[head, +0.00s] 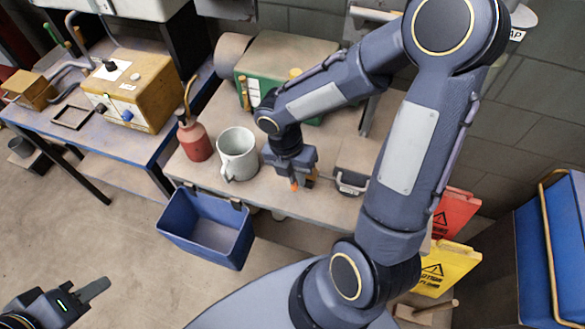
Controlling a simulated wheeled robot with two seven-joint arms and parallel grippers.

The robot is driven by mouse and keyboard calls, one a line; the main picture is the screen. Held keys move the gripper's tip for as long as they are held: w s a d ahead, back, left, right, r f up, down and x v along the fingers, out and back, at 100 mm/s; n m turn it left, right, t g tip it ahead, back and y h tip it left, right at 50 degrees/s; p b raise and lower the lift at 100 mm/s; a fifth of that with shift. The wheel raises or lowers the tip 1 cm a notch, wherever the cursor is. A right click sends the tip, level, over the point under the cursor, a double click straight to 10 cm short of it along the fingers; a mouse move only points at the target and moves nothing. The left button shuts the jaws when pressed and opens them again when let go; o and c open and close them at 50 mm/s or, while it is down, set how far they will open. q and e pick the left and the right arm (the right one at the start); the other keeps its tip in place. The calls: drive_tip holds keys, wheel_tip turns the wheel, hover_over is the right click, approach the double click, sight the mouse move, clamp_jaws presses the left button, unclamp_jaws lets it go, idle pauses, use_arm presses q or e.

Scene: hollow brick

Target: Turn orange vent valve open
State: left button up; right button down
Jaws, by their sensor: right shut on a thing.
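A small orange piece, apparently the orange vent valve (294,187), shows just under my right gripper (293,178) above the front part of the workbench. My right gripper points down and is shut on this orange piece. Most of the valve is hidden behind the gripper, so its turn angle cannot be seen. My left gripper (95,290) is at the bottom left, away from the bench, above the floor. Its fingers point right, and whether they are apart cannot be told.
A grey mug (238,154) and a red oil can (194,138) stand left of my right gripper. A green machine (285,68) is behind. A blue bin (208,227) hangs at the bench front. A yellow sign (446,268) stands at right.

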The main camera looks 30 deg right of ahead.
drive_tip(key=shift+s+n, duration=0.45)
drive_tip(key=shift+n, duration=0.15)
drive_tip(key=shift+f, duration=0.1)
drive_tip(key=c, duration=1.5)
unclamp_jaws()
drive_tip(key=shift+s+a, duration=0.1)
drive_tip(key=shift+r+p, duration=0.3)
drive_tip(key=shift+r, duration=0.1)
drive_tip(key=r, duration=0.4)
drive_tip(key=w+a+r, duration=0.1)
drive_tip(key=r, duration=0.2)
drive_tip(key=shift+w, duration=0.1)
